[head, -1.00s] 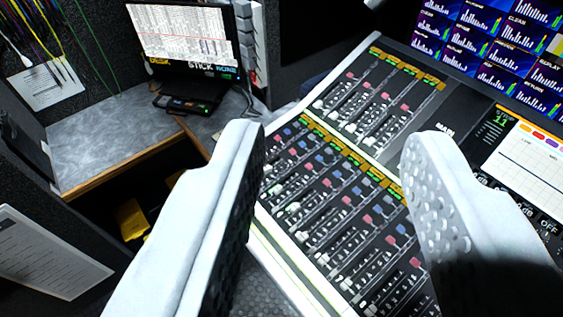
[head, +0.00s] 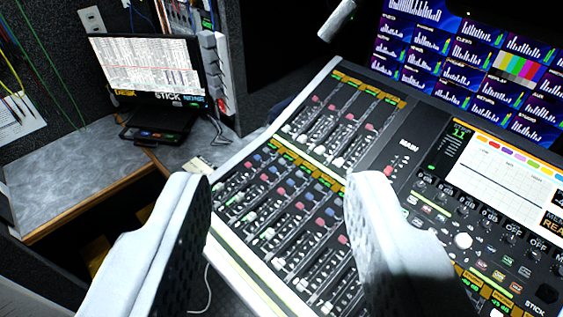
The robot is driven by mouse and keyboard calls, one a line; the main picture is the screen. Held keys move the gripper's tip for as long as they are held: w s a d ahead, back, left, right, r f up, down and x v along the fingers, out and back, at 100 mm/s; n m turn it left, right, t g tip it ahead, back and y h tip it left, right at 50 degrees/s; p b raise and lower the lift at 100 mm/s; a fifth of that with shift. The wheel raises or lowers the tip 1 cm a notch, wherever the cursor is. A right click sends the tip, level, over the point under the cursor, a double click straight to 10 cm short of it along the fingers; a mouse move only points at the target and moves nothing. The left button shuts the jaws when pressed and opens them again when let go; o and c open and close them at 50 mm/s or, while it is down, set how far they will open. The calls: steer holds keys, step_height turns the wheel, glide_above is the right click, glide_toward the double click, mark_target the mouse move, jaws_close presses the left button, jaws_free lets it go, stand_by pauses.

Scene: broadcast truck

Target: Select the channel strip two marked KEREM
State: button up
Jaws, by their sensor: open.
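The mixing console (head: 325,72) fills the middle and right, tilted in the picture. Its lower bank of channel strips (head: 285,205) shows between my fingers, with orange name labels, green displays, red and blue buttons and faders. A smaller upper bank (head: 345,120) lies beyond it. The names on the labels are too small to read, so I cannot tell which strip is KEREM. My gripper (head: 278,180) is open and empty, with its two pale fingers spread in front of the lower bank. The fingers hide parts of the console's near left and lower middle.
A laptop-like screen (head: 148,68) stands on the grey desk (head: 75,180) at left. The console's screen (head: 505,180) and knobs are at right, below a wall of monitors (head: 470,65). A pale rod-like object (head: 337,20) hangs at top centre.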

jaws_close()
stand_by(1.5)
